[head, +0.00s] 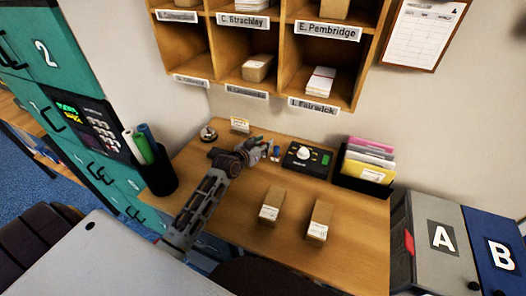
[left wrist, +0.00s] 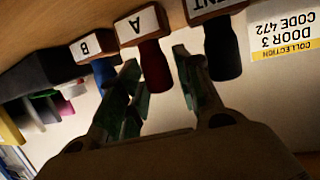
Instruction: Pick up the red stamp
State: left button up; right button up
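The red stamp (left wrist: 155,68) has a dark red handle and a wooden block marked A. It shows in the left wrist view, where the picture is upside down. My left gripper (left wrist: 157,62) is open, with its green-padded fingers on either side of the red handle and visible gaps between. In the head view my left gripper (head: 262,149) is low at the back of the desk and mostly hides the stamps. A blue-handled stamp marked B (left wrist: 103,72) and a black-handled stamp (left wrist: 222,52) flank the red one. My right gripper is out of view.
A black device with a white knob (head: 305,158) stands right of the gripper, then a file holder (head: 362,184). Two cartons (head: 271,205) (head: 319,221) lie on the desk in front. A bell (head: 208,133) and a card (head: 240,125) are behind, a dark cup (head: 158,176) left.

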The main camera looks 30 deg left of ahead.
aim_at(263, 143)
pick_arm(q)
jog(key=shift+c, duration=0.2)
grip_shut()
jog(key=shift+r, duration=0.1)
jog(key=shift+r, duration=4.9)
jog(key=shift+c, duration=1.6)
grip_release()
jog(key=shift+c, duration=1.3)
